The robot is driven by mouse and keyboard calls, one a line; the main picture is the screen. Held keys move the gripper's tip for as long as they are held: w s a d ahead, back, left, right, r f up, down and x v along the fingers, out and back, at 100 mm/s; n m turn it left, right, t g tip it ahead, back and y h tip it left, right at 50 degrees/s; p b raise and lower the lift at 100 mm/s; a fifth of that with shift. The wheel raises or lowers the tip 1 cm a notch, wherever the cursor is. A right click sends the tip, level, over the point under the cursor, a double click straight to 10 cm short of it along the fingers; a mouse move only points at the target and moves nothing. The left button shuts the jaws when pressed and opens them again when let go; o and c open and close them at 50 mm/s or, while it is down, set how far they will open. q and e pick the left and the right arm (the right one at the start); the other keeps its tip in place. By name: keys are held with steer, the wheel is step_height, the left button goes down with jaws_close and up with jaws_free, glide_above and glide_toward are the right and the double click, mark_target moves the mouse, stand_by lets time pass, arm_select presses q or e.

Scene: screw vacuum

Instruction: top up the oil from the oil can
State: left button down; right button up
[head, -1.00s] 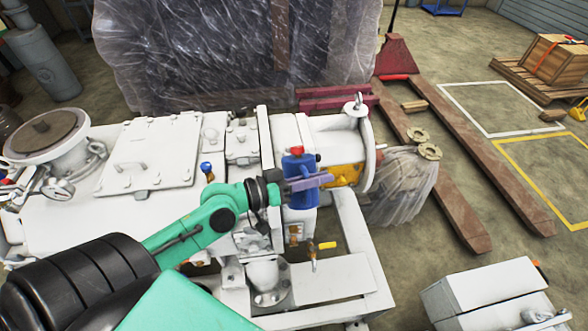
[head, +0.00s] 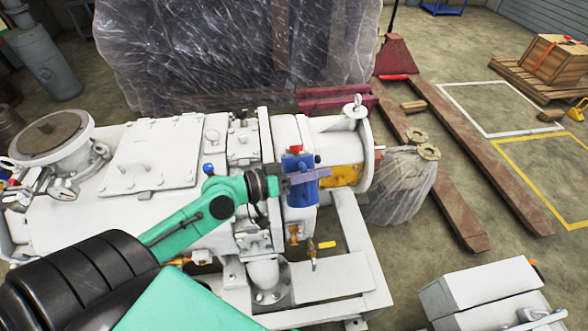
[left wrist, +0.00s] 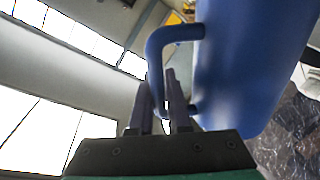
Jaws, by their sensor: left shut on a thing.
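The blue oil can (head: 301,194) is in front of the right part of the white vacuum pump (head: 150,215) in the head view. My left gripper (head: 308,178) is shut on the can's handle. In the left wrist view the can's smooth blue body (left wrist: 250,65) fills the upper right, and its looped handle (left wrist: 154,62) passes between my left fingers (left wrist: 164,105). A red part (head: 296,148) shows just above the can; I cannot tell whether it touches it. The can's spout and any oil flow cannot be made out. My right gripper is not in view.
A yellow-handled valve (head: 327,245) is low on the pump's front, below the can. An orange-yellow part (head: 345,175) is close to the can's right.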

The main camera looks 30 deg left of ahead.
arm_select(q)
steer(key=shift+w+r, duration=0.15)
steer(key=shift+r, duration=0.05)
steer(key=shift+s+a+r+p, duration=0.1)
steer(key=shift+s+r+p, duration=0.15)
steer(key=shift+r+p, duration=0.1)
steer(key=shift+w+a+n+p, duration=0.1)
steer(key=shift+w+n+p, duration=0.2)
steer(key=shift+w, duration=0.1)
steer(key=shift+s+r, duration=0.2)
steer(key=shift+r, duration=0.05)
steer(key=shift+w+a+f+p, duration=0.1)
steer(key=shift+w+p, duration=0.2)
steer(key=shift+s, duration=0.2)
steer(key=shift+n, duration=0.3)
